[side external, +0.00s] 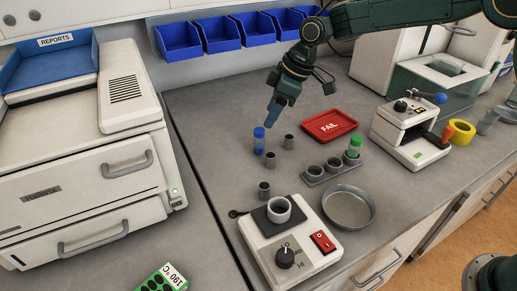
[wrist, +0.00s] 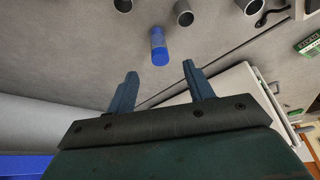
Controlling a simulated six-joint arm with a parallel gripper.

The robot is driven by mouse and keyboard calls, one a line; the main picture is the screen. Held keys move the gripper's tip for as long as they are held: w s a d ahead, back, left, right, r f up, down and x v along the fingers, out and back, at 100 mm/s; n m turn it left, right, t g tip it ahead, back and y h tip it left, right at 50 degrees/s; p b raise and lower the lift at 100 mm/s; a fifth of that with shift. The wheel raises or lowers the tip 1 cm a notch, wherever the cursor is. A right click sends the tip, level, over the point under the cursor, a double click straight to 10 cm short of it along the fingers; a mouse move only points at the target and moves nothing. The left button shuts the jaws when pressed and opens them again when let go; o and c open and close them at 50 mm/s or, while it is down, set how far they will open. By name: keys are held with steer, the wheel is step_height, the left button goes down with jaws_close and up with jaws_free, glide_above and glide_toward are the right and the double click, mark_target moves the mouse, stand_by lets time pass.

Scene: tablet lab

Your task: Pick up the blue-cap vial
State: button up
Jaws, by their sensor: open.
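The blue-cap vial (side external: 259,141) stands upright on the grey bench in the side view, left of the red tray. In the wrist view the vial (wrist: 159,47) is seen from above, centred between the fingers and just beyond their tips. My gripper (side external: 272,122) points down just above and to the right of the vial in the side view. In the wrist view my gripper (wrist: 160,68) is open, with its two blue-grey fingers apart and nothing held. I see no clear contact between the fingers and the vial.
Small grey cups (side external: 289,141) stand close by the vial. A rack (side external: 330,170) holds a green-cap vial (side external: 353,147). The red FAIL tray (side external: 329,125), metal dish (side external: 348,207) and hot plate (side external: 290,250) lie around. Bench left of the vial is clear.

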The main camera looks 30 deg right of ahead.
mark_target(257, 140)
steer(key=shift+x, duration=5.4)
steer(key=c, duration=1.1)
